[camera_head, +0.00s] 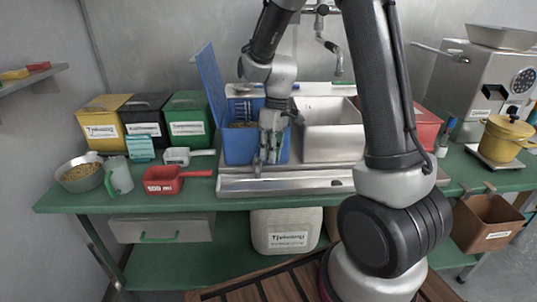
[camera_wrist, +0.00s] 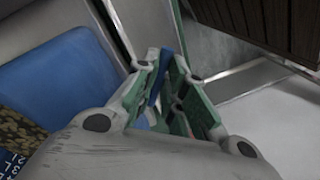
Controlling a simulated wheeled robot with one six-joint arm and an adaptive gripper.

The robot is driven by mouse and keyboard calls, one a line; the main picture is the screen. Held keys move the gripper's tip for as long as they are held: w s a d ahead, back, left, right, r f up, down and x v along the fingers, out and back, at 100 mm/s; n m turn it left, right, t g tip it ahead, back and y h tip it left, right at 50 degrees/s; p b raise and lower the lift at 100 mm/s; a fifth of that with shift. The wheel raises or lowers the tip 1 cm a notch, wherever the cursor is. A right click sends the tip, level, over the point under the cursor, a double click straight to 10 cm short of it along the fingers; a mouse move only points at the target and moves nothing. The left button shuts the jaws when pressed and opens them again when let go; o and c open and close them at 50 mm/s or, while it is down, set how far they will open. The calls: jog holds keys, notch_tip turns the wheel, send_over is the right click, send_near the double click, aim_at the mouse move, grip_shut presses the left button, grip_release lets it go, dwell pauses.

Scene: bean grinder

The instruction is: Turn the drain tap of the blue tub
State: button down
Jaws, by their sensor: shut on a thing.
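The blue tub (camera_head: 240,150) stands at the back of the metal draining tray, with its blue lid (camera_head: 210,82) raised on the left. Dark, bean-like contents show inside it. My gripper (camera_head: 264,164) points down in front of the tub's front wall. In the wrist view my gripper (camera_wrist: 172,100) has green-padded fingers shut around a narrow blue piece (camera_wrist: 154,88), which looks like the drain tap's handle. The rest of the tap is hidden by the fingers. The tub's blue wall (camera_wrist: 58,85) shows at the left of the wrist view.
The metal draining tray (camera_head: 290,187) lies below my gripper. A steel bin (camera_head: 330,140) stands right of the tub. A red 500 ml scoop (camera_head: 165,180), a white scoop (camera_head: 178,156) and a green bin (camera_head: 189,122) are at the left. A white container (camera_head: 287,232) sits beneath the bench.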

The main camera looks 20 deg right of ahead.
jog(key=shift+w+d+n, duration=0.15)
jog(key=shift+w+n, duration=0.05)
jog(key=shift+n, duration=0.3)
jog(key=c, duration=1.5)
grip_release()
jog(key=shift+r, duration=0.15)
jog(key=r, duration=0.4)
jog(key=w+d+r, duration=0.1)
jog(key=r, duration=0.6)
jog(key=shift+w+d+r, duration=0.3)
jog(key=shift+d, duration=0.1)
